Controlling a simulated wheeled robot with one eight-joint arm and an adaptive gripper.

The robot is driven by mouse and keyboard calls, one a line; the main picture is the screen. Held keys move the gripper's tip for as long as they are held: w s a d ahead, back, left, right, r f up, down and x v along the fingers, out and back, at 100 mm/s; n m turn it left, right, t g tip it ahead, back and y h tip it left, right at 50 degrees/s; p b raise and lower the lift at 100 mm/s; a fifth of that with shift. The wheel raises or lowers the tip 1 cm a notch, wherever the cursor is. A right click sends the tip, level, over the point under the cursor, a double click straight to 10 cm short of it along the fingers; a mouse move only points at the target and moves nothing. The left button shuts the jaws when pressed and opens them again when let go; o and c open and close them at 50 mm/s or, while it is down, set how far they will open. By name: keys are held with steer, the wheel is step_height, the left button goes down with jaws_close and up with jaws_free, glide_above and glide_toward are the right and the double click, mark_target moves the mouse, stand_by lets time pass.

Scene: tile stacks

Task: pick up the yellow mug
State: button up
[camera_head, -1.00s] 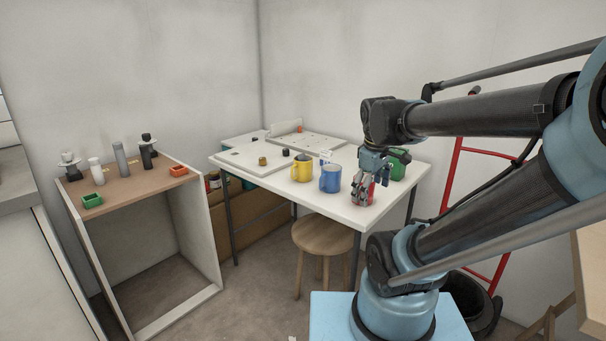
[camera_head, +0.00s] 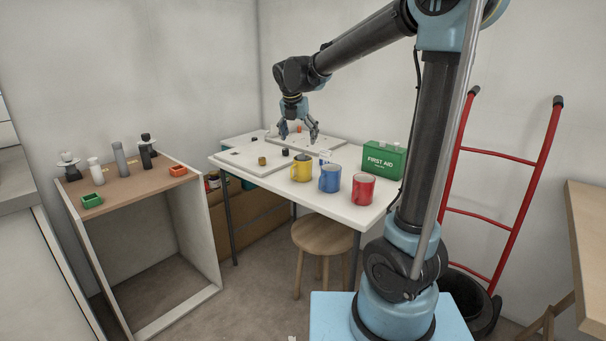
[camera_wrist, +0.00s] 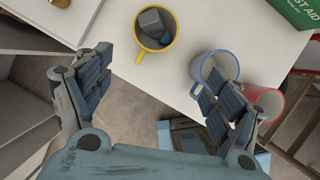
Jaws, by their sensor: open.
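The yellow mug (camera_head: 301,168) stands upright on the white table, left of a blue mug (camera_head: 330,178) and a red mug (camera_head: 363,189). My gripper (camera_head: 299,138) is open and empty, above the table and higher than the yellow mug in the head view. In the wrist view, the yellow mug (camera_wrist: 155,30) lies beyond the gap between my fingers (camera_wrist: 155,97), with a dark grey object visible inside it. The blue mug (camera_wrist: 213,70) is partly hidden behind my right finger. The red mug (camera_wrist: 264,100) is at the right.
A green first aid box (camera_head: 384,160) stands behind the mugs on the white table (camera_head: 347,210). Flat white trays with small pieces lie at the back and left. A wooden stool (camera_head: 321,236) stands below the front edge. A red hand truck (camera_head: 500,210) is at the right.

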glide_toward(303, 167)
steer(key=shift+n, duration=0.3)
steer(key=w+f, duration=0.1)
steer(key=f, duration=0.1)
steer(key=w+f, duration=0.3)
steer(key=f, duration=0.1)
steer(key=shift+w+f, duration=0.15)
steer(key=shift+w, duration=0.25)
steer(key=shift+x, duration=2.55)
steer(key=shift+w, duration=0.2)
steer(key=shift+c, duration=0.5)
steer(key=c, duration=1.3)
